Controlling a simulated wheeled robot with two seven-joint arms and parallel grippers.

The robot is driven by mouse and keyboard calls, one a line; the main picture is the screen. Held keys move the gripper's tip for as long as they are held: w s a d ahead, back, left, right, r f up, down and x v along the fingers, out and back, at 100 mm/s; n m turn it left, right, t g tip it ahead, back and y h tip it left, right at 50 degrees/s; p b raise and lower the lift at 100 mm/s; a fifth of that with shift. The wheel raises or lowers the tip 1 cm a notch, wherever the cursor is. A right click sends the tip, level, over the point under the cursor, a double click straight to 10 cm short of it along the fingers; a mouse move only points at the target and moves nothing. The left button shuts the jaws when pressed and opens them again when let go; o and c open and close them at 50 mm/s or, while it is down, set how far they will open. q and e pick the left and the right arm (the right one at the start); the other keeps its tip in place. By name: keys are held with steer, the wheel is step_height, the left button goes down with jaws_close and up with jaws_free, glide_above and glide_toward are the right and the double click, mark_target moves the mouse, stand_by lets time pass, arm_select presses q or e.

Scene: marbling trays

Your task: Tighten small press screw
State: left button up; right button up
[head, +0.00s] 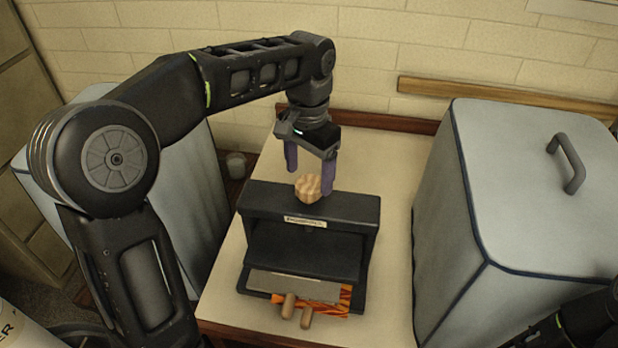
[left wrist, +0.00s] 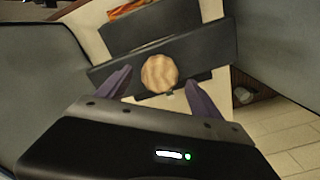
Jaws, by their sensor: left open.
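The small press (head: 312,207) is a dark frame standing on a pale table. Its screw has a round, ridged light-wood knob (head: 309,188) on top of the crossbar; the knob also shows in the left wrist view (left wrist: 160,73). My left gripper (head: 309,178) is over the crossbar, its purple fingers pointing down and spread apart. In the left wrist view the fingers (left wrist: 160,92) stand to either side of the knob, with gaps between. I cannot tell whether the fingertips reach the knob's height. My right gripper is not in view.
A grey plate (head: 295,287) and orange patterned sheet (head: 345,298) lie in the press, with two wooden handles (head: 297,311) in front. A large covered box (head: 530,190) stands close on the right. Another covered box (head: 187,190) is on the left. Bare table (head: 391,190) shows beside the press.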

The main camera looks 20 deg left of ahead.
mark_target(308, 181)
arm_select(q)
step_height(308, 181, up, 5)
steer(key=shift+p, duration=1.25)
steer(key=shift+r+p, duration=0.35)
steer(key=shift+p, duration=0.05)
stand_by(1.3)
